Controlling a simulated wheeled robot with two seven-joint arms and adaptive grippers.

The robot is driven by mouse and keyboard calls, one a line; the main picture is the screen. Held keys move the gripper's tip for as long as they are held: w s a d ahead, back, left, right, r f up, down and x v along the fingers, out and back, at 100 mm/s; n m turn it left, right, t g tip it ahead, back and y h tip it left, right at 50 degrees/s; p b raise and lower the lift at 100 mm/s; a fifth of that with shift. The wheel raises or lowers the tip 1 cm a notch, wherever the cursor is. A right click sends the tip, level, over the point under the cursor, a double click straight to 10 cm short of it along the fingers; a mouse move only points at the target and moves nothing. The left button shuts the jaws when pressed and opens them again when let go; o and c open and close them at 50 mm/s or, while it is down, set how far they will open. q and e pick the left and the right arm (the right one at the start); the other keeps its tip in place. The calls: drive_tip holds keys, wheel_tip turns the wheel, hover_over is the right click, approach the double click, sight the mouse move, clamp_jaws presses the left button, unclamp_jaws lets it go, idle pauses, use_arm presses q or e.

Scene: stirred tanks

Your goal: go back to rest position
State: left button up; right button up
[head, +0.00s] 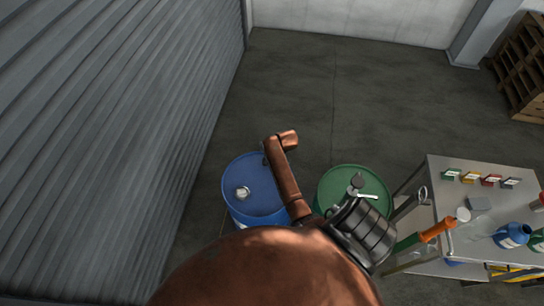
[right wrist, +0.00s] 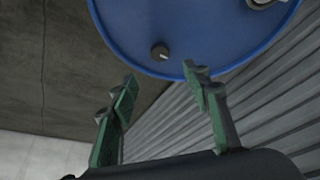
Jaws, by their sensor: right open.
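My right gripper shows in the right wrist view (right wrist: 159,72), its two green-padded fingers spread apart with nothing between them. Beyond the fingertips in that view is the top of a blue drum (right wrist: 205,35), with a small black cap near its edge. In the head view the blue drum (head: 250,175) stands on the floor, with a pale cap on its top. A copper-coloured arm part reaches over beside its right side. The right gripper's fingers cannot be made out in the head view. My left gripper is not visible.
A green drum (head: 335,183) stands right of the blue one. A table (head: 440,172) at the right carries small coloured boxes, a blue bottle (head: 511,235) and an orange-handled tool (head: 437,231). A corrugated wall (head: 120,120) closes the left. Floor (head: 330,90) behind the drums is clear.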

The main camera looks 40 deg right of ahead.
drive_tip(key=shift+r, duration=0.25)
drive_tip(key=shift+s, duration=0.1)
idle(0.3)
